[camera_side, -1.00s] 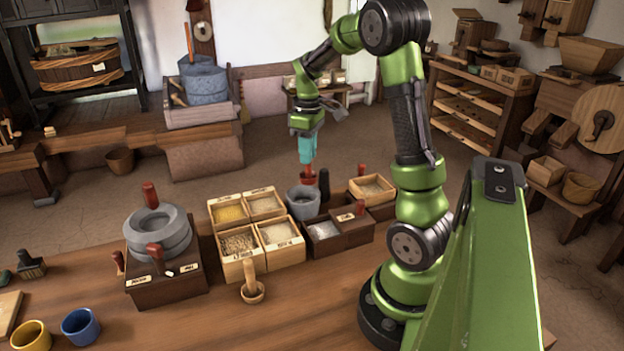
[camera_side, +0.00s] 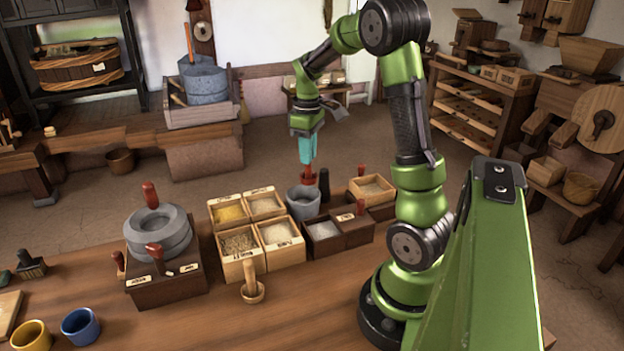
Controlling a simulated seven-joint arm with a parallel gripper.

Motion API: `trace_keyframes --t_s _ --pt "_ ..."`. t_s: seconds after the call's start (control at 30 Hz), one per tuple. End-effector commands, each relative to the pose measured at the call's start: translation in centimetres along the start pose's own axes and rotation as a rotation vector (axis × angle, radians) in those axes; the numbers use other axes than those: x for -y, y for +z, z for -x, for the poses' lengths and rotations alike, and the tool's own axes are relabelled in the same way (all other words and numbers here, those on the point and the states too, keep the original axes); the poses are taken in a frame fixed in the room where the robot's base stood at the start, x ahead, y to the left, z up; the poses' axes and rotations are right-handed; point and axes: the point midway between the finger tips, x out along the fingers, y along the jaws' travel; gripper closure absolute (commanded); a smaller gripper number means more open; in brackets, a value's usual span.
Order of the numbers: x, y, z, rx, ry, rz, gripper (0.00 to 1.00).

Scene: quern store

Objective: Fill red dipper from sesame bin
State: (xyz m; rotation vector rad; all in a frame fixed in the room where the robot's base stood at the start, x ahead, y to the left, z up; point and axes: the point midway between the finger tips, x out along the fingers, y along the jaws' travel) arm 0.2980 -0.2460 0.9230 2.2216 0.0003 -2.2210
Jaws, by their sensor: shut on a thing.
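My gripper (camera_side: 307,150) points down above the back of the bench and is shut on the red dipper (camera_side: 307,177), which hangs just behind and above the grey stone mortar. Four-part rows of small labelled wooden bins stand below and to the left: one holds yellow grain (camera_side: 229,214), one pale grain (camera_side: 264,205), one brownish grain (camera_side: 238,243) and one whitish grain (camera_side: 279,234). A dark bin (camera_side: 322,231) and a light bin at the back right (camera_side: 371,188) also hold pale contents. The labels are too small to tell which is sesame. The inside of the dipper is not visible.
The grey mortar (camera_side: 303,203) and a dark upright pestle (camera_side: 324,184) stand close under my gripper. A lidded dark box (camera_side: 352,224) has a red handle. The front bench is mostly clear.

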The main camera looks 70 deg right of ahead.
Motion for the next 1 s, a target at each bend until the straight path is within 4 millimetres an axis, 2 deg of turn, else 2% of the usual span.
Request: trace_keyframes --t_s 0.47,0.57,0.8,0.9,1.0 --pt "0.2 -0.2 0.0 0.0 0.0 0.002 1.0" --pt "1.3 -1.6 0.2 -0.001 0.001 0.006 1.0" --pt "6.5 -6.7 0.8 -0.005 0.001 0.007 1.0" --pt "8.0 -7.9 1.0 -0.007 0.001 0.005 1.0" --pt "8.7 -8.4 0.9 -0.007 0.0 0.002 1.0"
